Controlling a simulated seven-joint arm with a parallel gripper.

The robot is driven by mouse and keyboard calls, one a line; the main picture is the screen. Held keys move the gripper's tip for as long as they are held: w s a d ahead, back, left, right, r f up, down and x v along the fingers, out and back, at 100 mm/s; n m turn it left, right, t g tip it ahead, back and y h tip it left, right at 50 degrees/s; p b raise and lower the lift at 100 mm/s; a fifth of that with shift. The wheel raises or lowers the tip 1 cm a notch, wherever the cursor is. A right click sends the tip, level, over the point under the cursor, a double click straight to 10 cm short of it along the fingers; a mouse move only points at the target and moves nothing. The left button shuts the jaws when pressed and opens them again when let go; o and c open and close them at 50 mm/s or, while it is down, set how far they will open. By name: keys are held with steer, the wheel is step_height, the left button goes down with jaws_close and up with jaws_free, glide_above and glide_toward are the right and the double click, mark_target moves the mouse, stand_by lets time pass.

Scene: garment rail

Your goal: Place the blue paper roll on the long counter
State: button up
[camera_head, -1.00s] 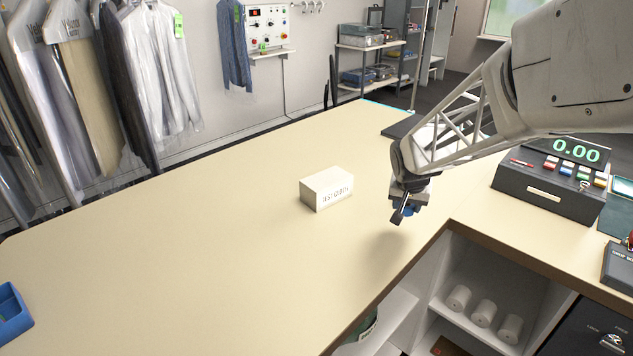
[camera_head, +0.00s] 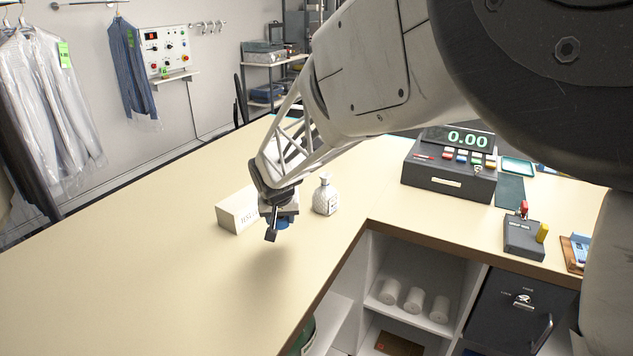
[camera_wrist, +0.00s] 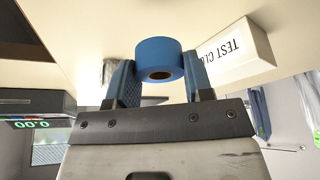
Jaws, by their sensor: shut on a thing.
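The blue paper roll (camera_wrist: 160,58) is between the two fingers of my gripper (camera_wrist: 160,85) in the wrist view, with its dark core hole facing the camera. My gripper (camera_head: 277,226) is shut on it. The long counter (camera_head: 150,270) is a cream surface beneath my gripper. I cannot tell from these views whether the roll touches the counter.
A white box with lettering (camera_head: 238,210) stands just left of my gripper, and a pale bottle (camera_head: 325,195) to its right. A cash register (camera_head: 449,165) stands further right. The counter's left and near part is clear. White rolls (camera_head: 414,299) sit on a shelf below.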

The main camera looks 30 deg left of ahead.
mark_target(281, 228)
steer(key=shift+f, duration=2)
steer(key=shift+f, duration=2)
steer(key=shift+f, duration=0.15)
steer(key=o, duration=1)
steer(key=shift+v, duration=3.9)
